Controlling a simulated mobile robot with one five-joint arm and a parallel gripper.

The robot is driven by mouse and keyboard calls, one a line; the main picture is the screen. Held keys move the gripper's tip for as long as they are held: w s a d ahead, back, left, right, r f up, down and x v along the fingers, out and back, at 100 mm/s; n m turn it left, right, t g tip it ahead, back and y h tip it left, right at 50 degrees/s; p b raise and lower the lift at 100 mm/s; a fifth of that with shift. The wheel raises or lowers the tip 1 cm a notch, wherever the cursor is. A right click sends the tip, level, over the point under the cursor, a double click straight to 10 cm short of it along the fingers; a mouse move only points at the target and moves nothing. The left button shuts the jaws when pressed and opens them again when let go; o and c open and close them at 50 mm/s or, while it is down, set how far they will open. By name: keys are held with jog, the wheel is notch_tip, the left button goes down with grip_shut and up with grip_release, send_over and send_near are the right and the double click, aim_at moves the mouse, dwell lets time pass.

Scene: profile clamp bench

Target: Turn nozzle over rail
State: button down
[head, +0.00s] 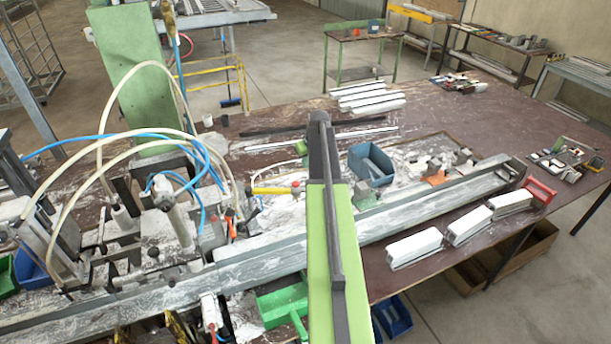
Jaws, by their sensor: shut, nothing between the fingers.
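The rail (430,205) is a long grey metal profile running from the lower left to the right side of the bench. A yellow tool with a red end (272,190) lies behind the rail, left of my arm; it may be the nozzle, but it is too small to be sure. My green arm reaches up from the bottom edge and crosses in front of the rail, hiding part of it. My gripper (320,118), dark grey at the arm's far end, appears shut and empty. It shows beyond the rail, right of and apart from the yellow tool.
A clamp machine (165,225) with white and blue hoses stands at the left. A blue bin (371,165) sits just right of my arm. White blocks (415,247) lie in front of the rail; white profiles (368,97) lie behind. The brown bench top (440,120) has free room at back right.

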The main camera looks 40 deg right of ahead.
jog(key=b+x, duration=1)
jog(key=x, duration=0.1)
jog(key=s, duration=0.2)
jog(key=s+a, duration=0.1)
jog(key=s, duration=0.1)
jog(key=shift+s+r, duration=0.15)
jog(key=shift+r, duration=0.05)
